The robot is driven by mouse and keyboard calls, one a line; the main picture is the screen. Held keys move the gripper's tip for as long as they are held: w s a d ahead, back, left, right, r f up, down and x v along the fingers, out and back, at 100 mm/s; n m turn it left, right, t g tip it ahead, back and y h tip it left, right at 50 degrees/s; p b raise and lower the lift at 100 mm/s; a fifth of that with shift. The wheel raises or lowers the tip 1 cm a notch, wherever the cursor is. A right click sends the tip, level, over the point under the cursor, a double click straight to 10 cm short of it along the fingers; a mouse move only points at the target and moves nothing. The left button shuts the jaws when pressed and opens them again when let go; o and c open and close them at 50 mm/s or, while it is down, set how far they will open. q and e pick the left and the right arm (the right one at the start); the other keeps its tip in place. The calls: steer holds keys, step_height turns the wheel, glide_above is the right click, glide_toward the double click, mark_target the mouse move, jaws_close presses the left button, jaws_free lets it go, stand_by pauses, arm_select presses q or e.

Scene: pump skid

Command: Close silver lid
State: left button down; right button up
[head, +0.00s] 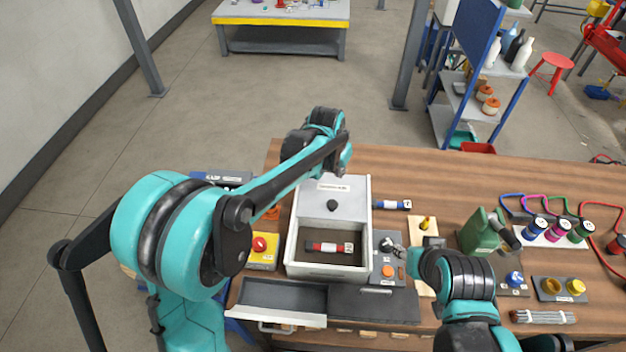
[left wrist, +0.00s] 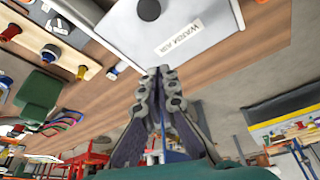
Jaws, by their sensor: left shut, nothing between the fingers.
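The silver lid (head: 318,198), with a black knob and a label, covers the rear part of a pale box (head: 291,250). The front part of the box is open, and a red-and-white cylinder (head: 330,247) lies inside. In the left wrist view the lid (left wrist: 195,25) shows close up with its label. My left gripper (left wrist: 160,72) is shut and empty, its tips close to the lid's labelled edge; contact cannot be told. In the head view my left gripper (head: 340,158) is mostly hidden by its arm, beyond the box.
A yellow box with a red button (head: 260,246) stands left of the box. A button panel (head: 387,272) stands at its right. A grey open tray (head: 283,298) is in front. A blue-banded cylinder (head: 392,205) and a green jug (head: 480,232) are to the right.

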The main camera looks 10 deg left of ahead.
arm_select(q)
steer(key=f, duration=0.1)
steer(key=b, duration=0.2)
glide_above(339, 200)
steer(key=w, duration=0.2)
steer(key=f, duration=0.8)
steer(key=shift+s+d, duration=0.25)
steer(key=shift+d, duration=0.1)
steer(key=s, duration=0.1)
steer(key=s+a, duration=0.1)
steer(key=s+f+b, duration=0.1)
steer(key=shift+s+a, duration=0.25)
steer(key=shift+a, duration=0.1)
steer(key=shift+s, duration=0.1)
steer(key=s, duration=1.6)
steer(key=shift+s, duration=0.25)
steer(key=shift+f, duration=0.1)
steer(key=shift+s, duration=0.1)
